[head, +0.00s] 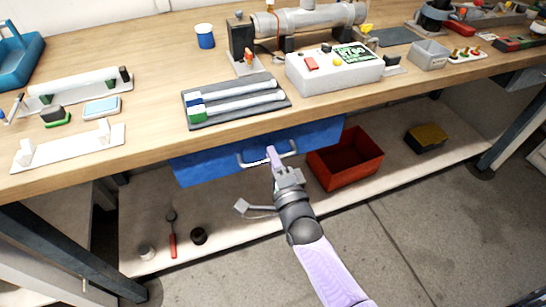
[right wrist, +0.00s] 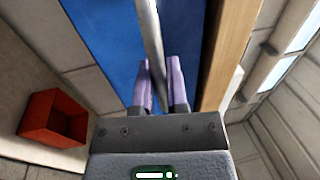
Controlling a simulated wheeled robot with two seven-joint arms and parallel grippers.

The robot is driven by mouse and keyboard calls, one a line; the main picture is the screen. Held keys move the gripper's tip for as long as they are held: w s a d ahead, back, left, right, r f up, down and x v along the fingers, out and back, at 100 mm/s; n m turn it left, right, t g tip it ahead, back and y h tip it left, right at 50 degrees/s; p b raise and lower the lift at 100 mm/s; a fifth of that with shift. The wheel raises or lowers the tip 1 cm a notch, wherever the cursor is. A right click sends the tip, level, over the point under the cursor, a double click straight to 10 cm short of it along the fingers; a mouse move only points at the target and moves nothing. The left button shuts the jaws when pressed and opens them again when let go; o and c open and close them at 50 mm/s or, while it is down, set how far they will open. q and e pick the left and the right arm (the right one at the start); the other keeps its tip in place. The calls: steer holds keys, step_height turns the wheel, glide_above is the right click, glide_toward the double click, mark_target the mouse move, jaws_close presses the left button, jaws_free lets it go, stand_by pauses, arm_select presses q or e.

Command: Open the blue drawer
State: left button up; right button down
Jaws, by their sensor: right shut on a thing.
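The blue drawer (head: 215,164) hangs under the front edge of the wooden workbench; its front panel faces me and it looks closed or nearly so, I cannot tell which. A pale bar handle (head: 250,159) runs across its front. My right gripper (head: 272,156) is at the handle, shut on it. In the right wrist view, the handle (right wrist: 150,40) passes between the two purple fingers of the gripper (right wrist: 160,82), with the blue drawer front (right wrist: 105,40) behind. My left gripper is not in view.
The wooden workbench (head: 150,60) carries a white control box (head: 330,72), a grey tray with tubes (head: 235,112) and other parts. On the lower shelf are a red bin (head: 345,160), a yellow-topped box (head: 427,137) and a screwdriver (head: 172,235). The floor in front is clear.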

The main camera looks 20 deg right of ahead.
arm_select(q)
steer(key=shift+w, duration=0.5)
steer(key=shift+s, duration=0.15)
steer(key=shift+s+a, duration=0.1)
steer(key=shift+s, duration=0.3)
arm_select(e)
steer(key=shift+s, duration=0.1)
